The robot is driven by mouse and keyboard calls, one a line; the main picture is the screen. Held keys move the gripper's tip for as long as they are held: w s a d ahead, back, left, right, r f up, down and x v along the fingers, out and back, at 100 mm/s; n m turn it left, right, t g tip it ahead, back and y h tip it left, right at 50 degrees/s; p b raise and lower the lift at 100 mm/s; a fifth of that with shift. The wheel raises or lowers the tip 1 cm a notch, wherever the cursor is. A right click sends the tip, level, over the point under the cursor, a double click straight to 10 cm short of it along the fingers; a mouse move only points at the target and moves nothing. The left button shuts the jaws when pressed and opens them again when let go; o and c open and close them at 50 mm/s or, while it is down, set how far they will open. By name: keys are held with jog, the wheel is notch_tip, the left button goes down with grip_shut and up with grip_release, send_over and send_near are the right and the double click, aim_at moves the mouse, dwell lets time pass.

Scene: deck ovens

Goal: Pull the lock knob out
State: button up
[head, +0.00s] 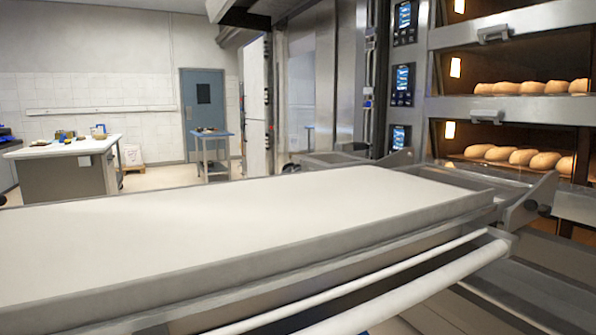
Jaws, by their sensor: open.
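I cannot make out the lock knob for certain in the head view. A grey metal bracket (527,204) stands at the right end of the loader, with a small dark round part on it that is too small to identify. The loader (330,246) has a pale flat belt top inside a low grey metal rim. My gripper is not in this view.
Deck ovens (510,111) with lit, open chambers and several loaves (515,155) stand at the right. White rails (410,285) run along the loader's near side. A worktable (65,160), a small trolley (212,146) and a blue door (203,110) are at the back left.

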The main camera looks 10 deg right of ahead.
jog(key=shift+x, duration=1.2)
jog(key=shift+c, duration=0.3)
grip_shut()
jog(key=shift+s+a, duration=0.2)
jog(key=shift+a, duration=0.35)
jog(key=shift+s+a, duration=0.2)
jog(key=shift+a, duration=0.35)
jog(key=shift+o, duration=0.3)
grip_release()
jog(key=shift+a, duration=0.2)
